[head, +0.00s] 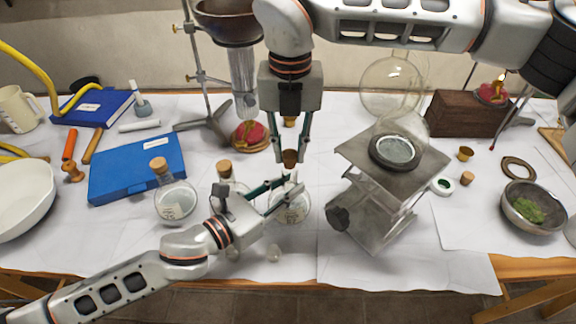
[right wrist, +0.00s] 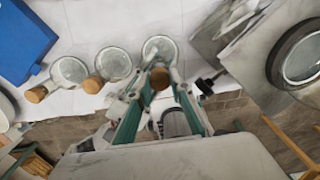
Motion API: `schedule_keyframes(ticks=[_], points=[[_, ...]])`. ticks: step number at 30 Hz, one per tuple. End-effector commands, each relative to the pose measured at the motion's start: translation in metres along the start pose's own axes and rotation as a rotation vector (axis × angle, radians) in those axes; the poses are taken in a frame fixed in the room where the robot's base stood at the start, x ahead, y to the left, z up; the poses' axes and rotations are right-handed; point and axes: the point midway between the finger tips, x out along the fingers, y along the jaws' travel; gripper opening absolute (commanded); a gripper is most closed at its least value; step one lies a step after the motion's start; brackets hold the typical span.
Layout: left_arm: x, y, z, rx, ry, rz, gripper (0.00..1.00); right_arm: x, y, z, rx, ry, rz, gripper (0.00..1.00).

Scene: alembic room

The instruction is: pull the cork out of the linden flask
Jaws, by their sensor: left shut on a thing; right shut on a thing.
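A round clear flask (head: 291,212) with a pale label stands on the white-covered table; I cannot read the label. It also shows in the right wrist view (right wrist: 158,44). My left gripper (head: 283,186) is shut on this flask at its neck, coming from the left. My right gripper (head: 290,153) points down above it and is shut on a brown cork (head: 290,158), also seen in the right wrist view (right wrist: 160,79). The cork is at the top of the neck, in line with it; I cannot tell whether its lower end is inside.
Two other corked flasks stand to the left, one at the blue box (head: 175,205) and one partly behind my left gripper (head: 226,185). A metal jack stand (head: 385,168) is close on the right. A retort stand (head: 196,78) with a burner (head: 250,137) is behind.

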Motion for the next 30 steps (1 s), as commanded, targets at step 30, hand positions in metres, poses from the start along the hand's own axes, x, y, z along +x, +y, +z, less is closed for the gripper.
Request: schedule_keyframes(ticks=[30], points=[[0.000, 0.000, 0.000, 0.001, -0.001, 0.001, 0.43, -0.014, 0.000, 0.000, 0.000, 0.000, 0.000, 0.00]])
